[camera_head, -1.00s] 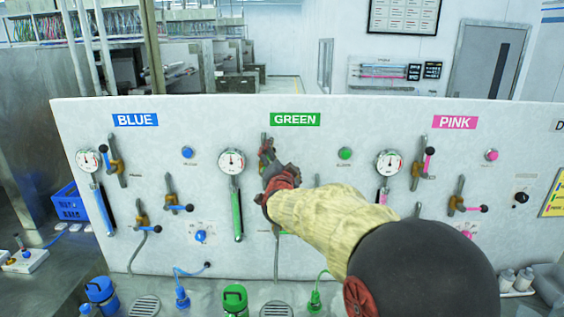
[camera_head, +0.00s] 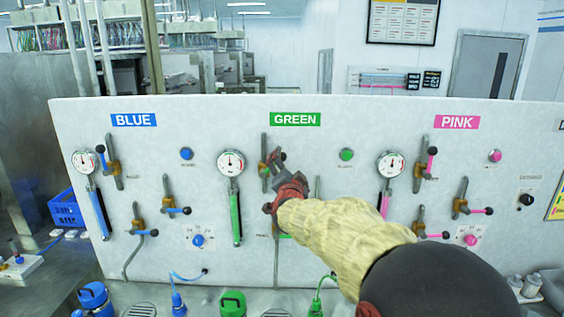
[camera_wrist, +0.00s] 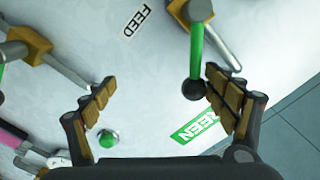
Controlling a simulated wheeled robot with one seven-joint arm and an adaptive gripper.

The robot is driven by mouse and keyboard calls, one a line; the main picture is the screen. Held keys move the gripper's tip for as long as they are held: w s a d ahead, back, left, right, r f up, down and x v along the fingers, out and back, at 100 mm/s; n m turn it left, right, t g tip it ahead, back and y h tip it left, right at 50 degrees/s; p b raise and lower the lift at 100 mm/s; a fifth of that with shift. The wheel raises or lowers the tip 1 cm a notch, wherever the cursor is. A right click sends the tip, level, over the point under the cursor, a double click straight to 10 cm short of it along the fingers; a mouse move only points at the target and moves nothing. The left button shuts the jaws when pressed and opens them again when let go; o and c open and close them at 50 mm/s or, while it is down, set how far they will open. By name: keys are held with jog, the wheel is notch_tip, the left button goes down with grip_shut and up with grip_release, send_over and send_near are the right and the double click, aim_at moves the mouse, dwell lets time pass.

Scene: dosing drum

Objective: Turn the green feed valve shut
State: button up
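The green feed valve (camera_head: 264,143) is on the white panel below the GREEN sign, partly hidden by my gripper (camera_head: 277,163). In the wrist view, its green lever (camera_wrist: 197,48) ends in a black ball (camera_wrist: 194,90), near a FEED label (camera_wrist: 139,20). My gripper (camera_wrist: 160,77) is open there, with its padded fingers wide apart. The ball appears between the fingers, close to the right one; I cannot tell whether they touch. Nothing is gripped.
A round gauge (camera_head: 231,163) is left of the valve, with a green button (camera_head: 346,155) to its right. Blue valves (camera_head: 112,161) and pink valves (camera_head: 420,163) flank the green section. A steel counter with a green-capped container (camera_head: 233,302) lies below.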

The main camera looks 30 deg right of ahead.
jog(key=shift+s+d+f+b, duration=0.15)
jog(key=shift+d+f+b, duration=0.05)
jog(key=shift+f+b, duration=0.45)
jog(key=shift+s+d+f+b, duration=0.15)
jog(key=shift+f+b, duration=0.3)
jog(key=shift+b, duration=0.25)
jog(key=shift+f, duration=0.15)
notch_tip(320, 180, down, 2)
jog(key=shift+f+b, duration=0.1)
jog(key=shift+b, duration=1.05)
jog(key=shift+r, duration=0.2)
jog(key=shift+w+a+r+p, duration=0.4)
jog(key=shift+r+p, duration=0.1)
jog(key=shift+p, duration=0.1)
jog(key=shift+s, duration=0.1)
